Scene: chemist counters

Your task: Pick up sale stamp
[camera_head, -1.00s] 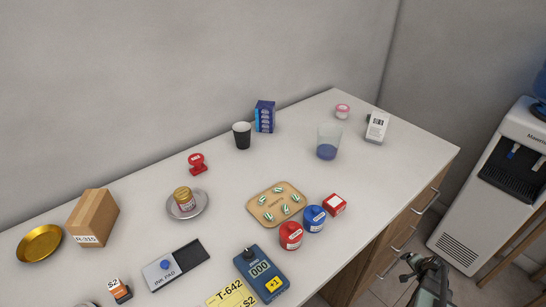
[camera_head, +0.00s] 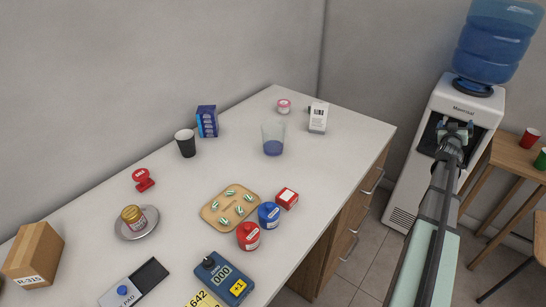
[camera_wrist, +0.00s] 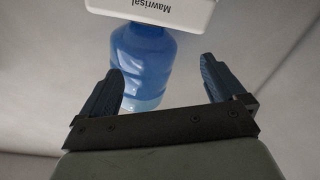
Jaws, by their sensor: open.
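A red hand stamp (camera_head: 143,179) with a knob handle stands upright on the white counter (camera_head: 330,170), left of centre in the head view; its lettering is too small to read. My gripper (camera_head: 455,128) is at the right in the head view, off the counter and in front of the water cooler, far from the stamp. In the wrist view my gripper (camera_wrist: 160,65) is open and empty, with the cooler's blue bottle beyond the fingers. The stamp is not in the wrist view.
Near the stamp are a gold-lidded jar (camera_head: 133,216) on a metal dish, a black cup (camera_head: 185,143) and a pill tray (camera_head: 212,219). Red (camera_head: 248,237) and blue (camera_head: 269,215) containers stand beside the tray. An ink pad (camera_head: 124,289) and cardboard box (camera_head: 35,252) lie nearer. The water cooler (camera_head: 465,100) stands right.

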